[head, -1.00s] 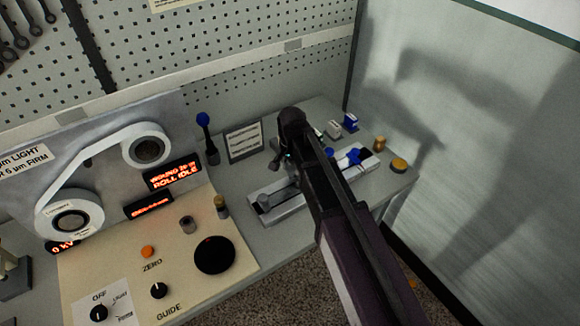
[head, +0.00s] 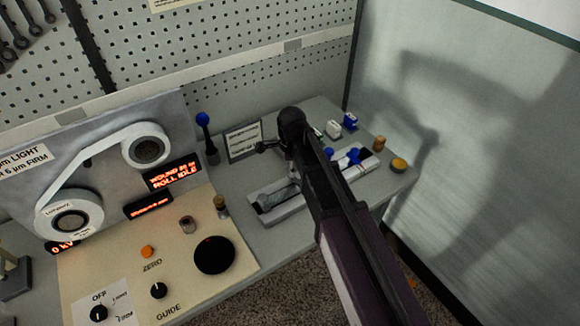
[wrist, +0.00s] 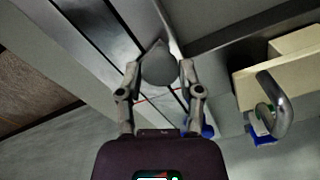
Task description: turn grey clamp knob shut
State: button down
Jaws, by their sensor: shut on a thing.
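In the wrist view the round grey clamp knob (wrist: 160,66) sits between the two fingertips of my gripper (wrist: 160,72), which are shut on it from both sides. The knob is over a pale metal rail (wrist: 100,40). In the head view the same long rail fixture (head: 284,212) lies on the bench, with a grey clamp piece (head: 277,197) on its left part. My dark arm crosses the middle of the fixture and hides the grip. A blue knob (head: 354,155) stands on the fixture's right part, to the right of my arm.
A control panel (head: 190,265) with knobs and lit displays fills the left. A small sign (head: 243,141) stands behind the fixture. Small blue-and-white items (head: 349,121) and a yellow-topped round piece (head: 398,165) are at the right. A wall closes off the right side.

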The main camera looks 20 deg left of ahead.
jog(key=shift+m, duration=2)
jog(key=shift+c, duration=1.3)
grip_release()
jog(key=shift+d, duration=0.15)
jog(key=d+n, duration=0.2)
jog(key=d, duration=0.4)
jog(key=d+n, duration=0.3)
jog(key=d, duration=0.2)
jog(key=d+n, duration=0.2)
jog(key=d, duration=0.4)
jog(key=shift+d+n, duration=0.3)
jog(key=shift+d, duration=0.05)
jog(key=s+d+n, duration=0.2)
jog(key=d+n, duration=0.2)
jog(key=d, duration=0.5)
jog(key=s+d+n, duration=0.3)
jog(key=d+n, duration=0.2)
jog(key=d, duration=0.4)
jog(key=shift+s+n, duration=0.3)
jog(key=shift+s, duration=0.05)
